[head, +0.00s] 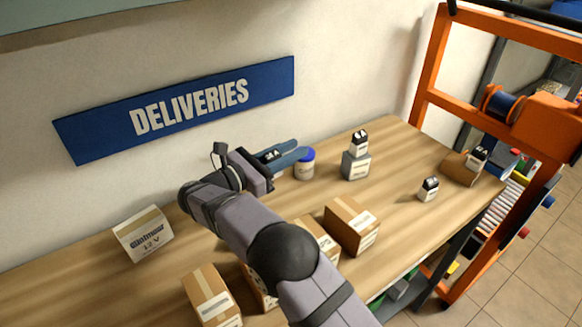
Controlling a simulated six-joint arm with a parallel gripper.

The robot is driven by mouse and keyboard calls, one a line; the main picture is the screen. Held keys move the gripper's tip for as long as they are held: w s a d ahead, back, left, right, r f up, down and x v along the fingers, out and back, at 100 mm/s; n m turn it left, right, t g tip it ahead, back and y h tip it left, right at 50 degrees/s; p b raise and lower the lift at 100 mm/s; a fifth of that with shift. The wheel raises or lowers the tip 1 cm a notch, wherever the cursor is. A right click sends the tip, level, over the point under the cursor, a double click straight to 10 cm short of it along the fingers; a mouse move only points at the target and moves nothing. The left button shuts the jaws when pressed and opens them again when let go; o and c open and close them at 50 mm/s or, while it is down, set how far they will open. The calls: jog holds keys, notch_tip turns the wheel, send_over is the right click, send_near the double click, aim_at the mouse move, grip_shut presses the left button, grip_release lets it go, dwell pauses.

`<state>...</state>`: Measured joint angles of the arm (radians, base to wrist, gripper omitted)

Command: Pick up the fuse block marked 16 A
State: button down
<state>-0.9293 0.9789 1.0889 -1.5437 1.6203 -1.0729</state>
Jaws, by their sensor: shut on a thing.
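My gripper (290,153), with blue fingers, is above the wooden table near the wall. It is shut on a small dark fuse block (270,155), partly hidden between the fingers. Its marking ends in "A", but I cannot read the number for sure. A black and white fuse block (359,143) stands on a grey box (355,166). Another fuse block (428,189) stands on the table to the right. A third (477,157) sits on a cardboard box (460,169) at the far right. Their markings are too small to read.
A white jar with a blue lid (305,163) stands close to the right of my fingers. Cardboard boxes (352,226) stand in front, and another box (143,234) is at left. An orange frame (424,80) rises at right. The table's left part is mostly clear.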

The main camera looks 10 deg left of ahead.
notch_tip(320, 180, up, 9)
jog(key=shift+r, duration=0.2)
